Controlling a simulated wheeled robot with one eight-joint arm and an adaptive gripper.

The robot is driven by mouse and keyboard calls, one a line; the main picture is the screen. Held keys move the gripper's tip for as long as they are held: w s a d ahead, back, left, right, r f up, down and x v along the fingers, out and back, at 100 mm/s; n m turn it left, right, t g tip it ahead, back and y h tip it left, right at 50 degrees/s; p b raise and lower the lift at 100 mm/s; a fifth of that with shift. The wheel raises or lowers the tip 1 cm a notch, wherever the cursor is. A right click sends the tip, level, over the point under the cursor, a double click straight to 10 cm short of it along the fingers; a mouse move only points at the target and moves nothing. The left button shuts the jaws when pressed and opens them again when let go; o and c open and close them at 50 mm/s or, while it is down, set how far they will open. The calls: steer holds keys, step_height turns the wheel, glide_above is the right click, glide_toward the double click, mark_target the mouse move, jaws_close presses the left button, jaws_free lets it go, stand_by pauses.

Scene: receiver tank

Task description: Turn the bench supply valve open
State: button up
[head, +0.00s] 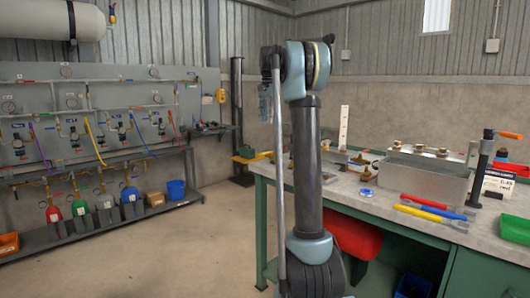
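My arm stands upright in the middle of the head view. My gripper (265,108) seems to hang at the left of the arm's top, small and partly covered by an arm link; whether its fingers are open or shut cannot be told. The workbench (345,190) stands at the right, partly behind my arm. I cannot tell for sure which fitting is the bench supply valve. My gripper appears apart from the bench fittings.
A grey wall panel (60,95) with gauges, pipes and coloured hoses is at the left, above a shelf of several bottles. The bench holds a metal box (425,178), wrenches (430,208) and an orange-handled tool (508,135). Floor (190,245) between is clear.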

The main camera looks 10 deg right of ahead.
steer(key=m, duration=0.1)
glide_above(266, 153)
steer(key=shift+m, duration=0.3)
steer(key=f, duration=1.7)
steer(key=shift+w+f, duration=0.3)
steer(key=shift+w, duration=0.1)
jaws_close()
